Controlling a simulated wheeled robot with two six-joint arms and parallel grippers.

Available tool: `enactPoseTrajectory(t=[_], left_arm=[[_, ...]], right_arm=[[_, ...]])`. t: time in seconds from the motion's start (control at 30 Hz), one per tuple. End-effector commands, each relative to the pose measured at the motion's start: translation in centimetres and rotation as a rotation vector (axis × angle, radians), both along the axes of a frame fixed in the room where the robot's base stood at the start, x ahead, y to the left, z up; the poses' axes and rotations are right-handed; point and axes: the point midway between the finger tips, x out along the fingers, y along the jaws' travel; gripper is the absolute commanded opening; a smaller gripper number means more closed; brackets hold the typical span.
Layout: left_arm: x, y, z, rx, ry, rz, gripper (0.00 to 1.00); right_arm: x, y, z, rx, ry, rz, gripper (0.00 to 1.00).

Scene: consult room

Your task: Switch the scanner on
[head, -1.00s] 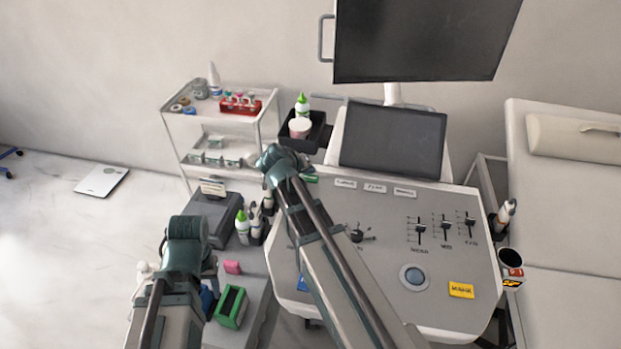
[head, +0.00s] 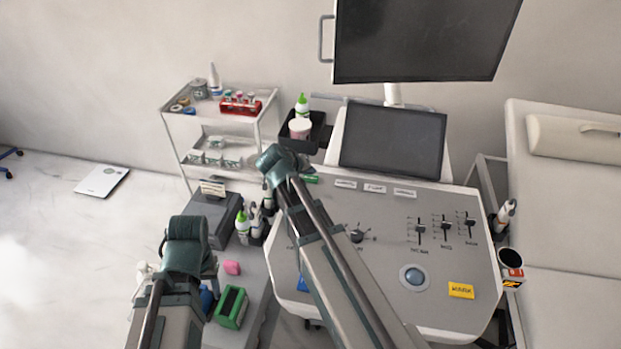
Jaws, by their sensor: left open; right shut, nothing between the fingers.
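The scanner is a grey console (head: 385,215) with a dark small screen (head: 393,140) and a large dark monitor (head: 425,40) above it. A green key or switch (head: 311,179) sits at the panel's upper left edge. My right gripper (head: 268,196) reaches over that left edge, beside the green part; its fingers are mostly hidden behind its own wrist, so contact is unclear. It is shut and empty. My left gripper (head: 208,272) is open, over the side table left of the console; its fingertips are largely hidden.
The panel holds sliders (head: 444,228), a knob (head: 357,235), a trackball (head: 413,277) and a yellow label (head: 461,290). A trolley (head: 215,112) stands behind; a couch (head: 570,230) is at right.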

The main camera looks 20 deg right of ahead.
Motion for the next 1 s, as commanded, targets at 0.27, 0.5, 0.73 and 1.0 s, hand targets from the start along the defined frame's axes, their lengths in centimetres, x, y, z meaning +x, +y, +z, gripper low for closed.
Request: enactPoseTrajectory(t=[0.27, 0.5, 0.73, 1.0], left_arm=[[0.00, 0.00, 0.00, 0.000, 0.000, 0.000, 0.50], [0.00, 0.00, -0.20, 0.000, 0.000, 0.000, 0.50], [0.00, 0.00, -0.93, 0.000, 0.000, 0.000, 0.50], [0.00, 0.00, -0.83, 0.000, 0.000, 0.000, 0.50]], right_arm=[[0.00, 0.00, 0.00, 0.000, 0.000, 0.000, 0.00], [-0.01, 0.00, -0.20, 0.000, 0.000, 0.000, 0.00], [-0.01, 0.00, -0.93, 0.000, 0.000, 0.000, 0.00], [-0.01, 0.00, -0.83, 0.000, 0.000, 0.000, 0.00]])
